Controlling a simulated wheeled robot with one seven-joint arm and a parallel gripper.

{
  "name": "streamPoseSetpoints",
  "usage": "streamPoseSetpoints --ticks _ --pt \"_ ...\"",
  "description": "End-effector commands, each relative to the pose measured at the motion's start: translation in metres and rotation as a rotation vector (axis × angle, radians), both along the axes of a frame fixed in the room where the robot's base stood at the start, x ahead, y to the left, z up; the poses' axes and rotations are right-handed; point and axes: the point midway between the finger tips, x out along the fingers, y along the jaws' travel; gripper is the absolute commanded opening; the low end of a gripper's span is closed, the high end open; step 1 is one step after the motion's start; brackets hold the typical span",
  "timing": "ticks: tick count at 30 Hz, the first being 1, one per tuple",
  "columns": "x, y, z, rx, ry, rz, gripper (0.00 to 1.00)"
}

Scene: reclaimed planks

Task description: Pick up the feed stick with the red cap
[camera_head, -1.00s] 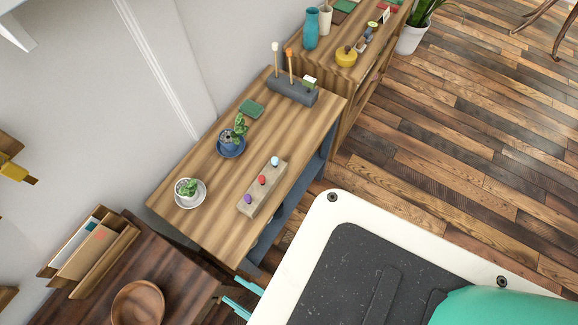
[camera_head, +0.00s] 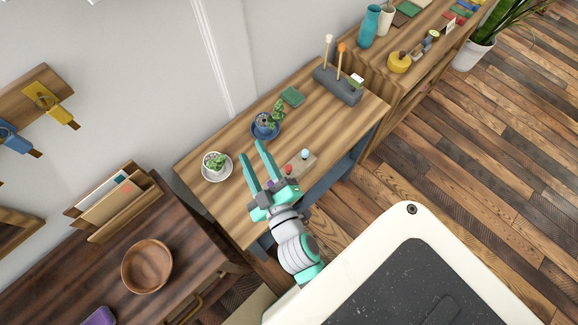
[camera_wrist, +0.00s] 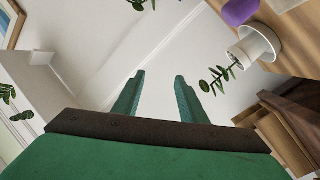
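The red cap of the feed stick (camera_head: 288,169) shows as a small red knob on a pale block (camera_head: 306,165) on the wooden table, just beyond my gripper's palm. Its stick is not visible. A light blue cap (camera_head: 304,153) stands farther along the block. A purple cap is mostly hidden by my gripper in the head view; a purple shape (camera_wrist: 240,12) shows at the top of the wrist view. My gripper (camera_head: 254,150) reaches over the table's front part, fingers apart and empty, pointing toward the potted plants. The wrist view also shows both fingers (camera_wrist: 160,75) apart. No red cap shows there.
A plant in a white pot (camera_head: 216,166) and one in a blue pot (camera_head: 265,126) stand beyond the fingers. A grey holder (camera_head: 338,86) with two upright sticks is at the table's far end. A wooden bowl (camera_head: 147,266) and letter rack (camera_head: 118,205) are at left.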

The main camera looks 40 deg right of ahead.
Motion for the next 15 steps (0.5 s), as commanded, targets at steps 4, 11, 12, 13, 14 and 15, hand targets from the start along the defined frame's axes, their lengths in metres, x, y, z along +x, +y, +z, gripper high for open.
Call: streamPoseSetpoints --ticks 4,11,12,13,14,15 --pt "0.034 -0.048 0.046 -0.101 -0.062 -0.129 0.38" --pt "0.056 -0.123 0.117 -0.186 -0.137 -0.371 0.38" --pt "0.057 -0.136 0.129 -0.189 -0.148 -0.416 0.38" --pt "0.057 -0.145 0.138 -0.191 -0.157 -0.451 0.38" --pt "0.056 -0.154 0.147 -0.192 -0.166 -0.485 0.38" --pt "0.055 -0.166 0.158 -0.190 -0.175 -0.533 0.38"
